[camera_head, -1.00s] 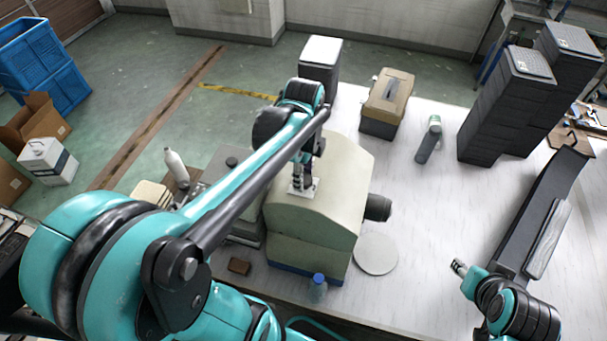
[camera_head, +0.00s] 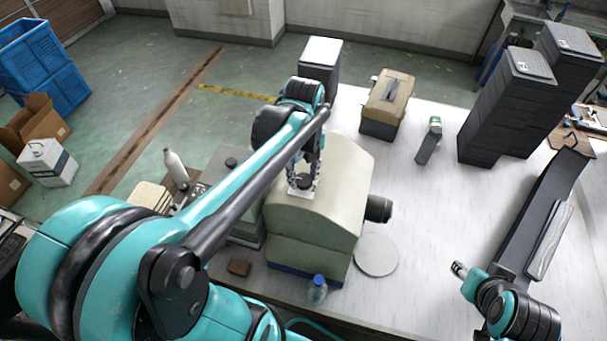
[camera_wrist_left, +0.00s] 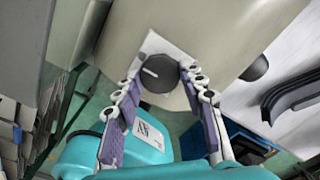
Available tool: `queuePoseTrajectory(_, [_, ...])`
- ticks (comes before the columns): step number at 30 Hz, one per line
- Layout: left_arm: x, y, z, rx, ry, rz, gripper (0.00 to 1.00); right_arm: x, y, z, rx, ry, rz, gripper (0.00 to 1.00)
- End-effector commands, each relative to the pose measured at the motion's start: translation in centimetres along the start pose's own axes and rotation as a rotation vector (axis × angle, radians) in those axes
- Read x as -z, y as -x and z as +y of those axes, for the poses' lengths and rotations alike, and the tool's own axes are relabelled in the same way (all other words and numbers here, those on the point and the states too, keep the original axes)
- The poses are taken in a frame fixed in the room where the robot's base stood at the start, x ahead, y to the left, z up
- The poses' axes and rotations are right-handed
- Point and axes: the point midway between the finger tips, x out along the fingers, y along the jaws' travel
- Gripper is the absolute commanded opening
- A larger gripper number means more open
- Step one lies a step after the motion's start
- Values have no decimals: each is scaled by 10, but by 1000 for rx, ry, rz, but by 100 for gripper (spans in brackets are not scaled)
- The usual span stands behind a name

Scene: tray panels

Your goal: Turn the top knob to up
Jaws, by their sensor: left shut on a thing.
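The top knob (camera_head: 304,181) is a dark round dial on a white plate on top of the cream, rounded machine housing (camera_head: 318,222). In the left wrist view the knob (camera_wrist_left: 159,76) shows a white pointer mark toward the picture's left. My left gripper (camera_head: 305,174) reaches down onto the knob from above. In the left wrist view its fingers (camera_wrist_left: 160,78) stand on both sides of the knob, shut on it. My right gripper (camera_head: 459,269) is at the lower right, away from the machine; its jaw state is too small to tell.
A dark cylinder (camera_head: 378,208) sticks out of the housing's right side above a pale disc (camera_head: 376,254). A blue-capped bottle (camera_head: 317,290) stands in front. Dark crate stacks (camera_head: 505,105) stand at the right. The white table (camera_head: 430,210) is clear between the disc and the crates.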

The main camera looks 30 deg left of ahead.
Motion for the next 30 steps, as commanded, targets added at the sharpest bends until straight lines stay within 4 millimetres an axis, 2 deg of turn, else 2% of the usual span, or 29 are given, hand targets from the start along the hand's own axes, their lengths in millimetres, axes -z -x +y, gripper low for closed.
queuePoseTrajectory(14, [0,-1,0,0,-16,1,11,0,0,0,0,0,0,40])
queuePoseTrajectory(15, [0,-1,0,0,-16,1,45,0,0,0,0,0,0,40])
queuePoseTrajectory(17, [0,-1,0,0,-16,1,61,0,0,0,0,0,0,40])
queuePoseTrajectory(26, [0,0,0,0,-15,0,61,0,0,0,0,0,0,40])
queuePoseTrajectory(30, [0,10,0,0,-15,0,61,0,0,0,0,0,0,40])
